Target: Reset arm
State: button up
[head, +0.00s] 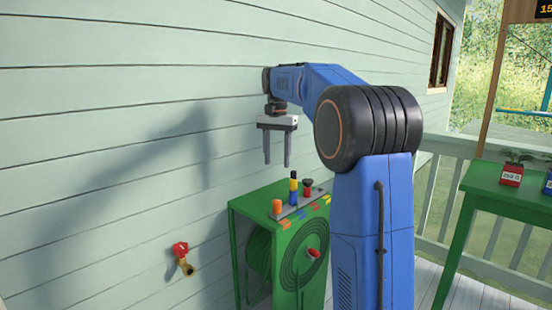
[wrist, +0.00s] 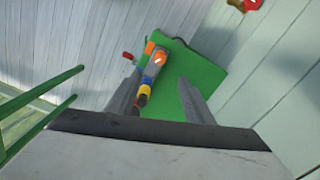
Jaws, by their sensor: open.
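My blue arm is bent over a green cabinet in the head view. My gripper (head: 277,163) points straight down, open and empty, its two grey fingers apart above the cabinet's top. In the wrist view the fingers (wrist: 160,100) stand either side of the view, with the green cabinet (wrist: 192,68) below. On the cabinet (head: 241,206) is a grey panel (head: 305,198) with an orange knob (head: 277,207), a blue, yellow and black lever (head: 293,188) and a dark-and-red knob (head: 308,187). Nothing is between the fingers.
A red-handled tap (head: 181,250) sticks out of the pale green siding wall at left. A hose reel with a red handle (head: 313,254) is on the cabinet's front. A green table (head: 505,188) with a red pot (head: 511,175) stands at right, by a railing.

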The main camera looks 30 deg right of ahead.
jog(key=s+a+f+n+t, duration=0.1)
jog(key=s+a+n, duration=0.1)
jog(key=s+a, duration=0.35)
jog(key=s+a+f+n+t, duration=0.1)
jog(key=s+a+f, duration=0.1)
jog(key=s, duration=0.6)
jog(key=s+a+f+n, duration=0.1)
jog(key=s+a+n, duration=0.15)
jog(key=s, duration=0.35)
jog(key=s+a+f+n+t, duration=0.1)
jog(key=s+a+f+n, duration=0.1)
jog(key=s+f, duration=0.6)
jog(key=s+a+f+n+t, duration=0.1)
jog(key=s+a+f+n, duration=0.2)
jog(key=s+f, duration=0.5)
jog(key=s+a, duration=0.1)
jog(key=s, duration=0.2)
jog(key=shift+s+t, duration=0.15)
jog(key=shift+t, duration=0.25)
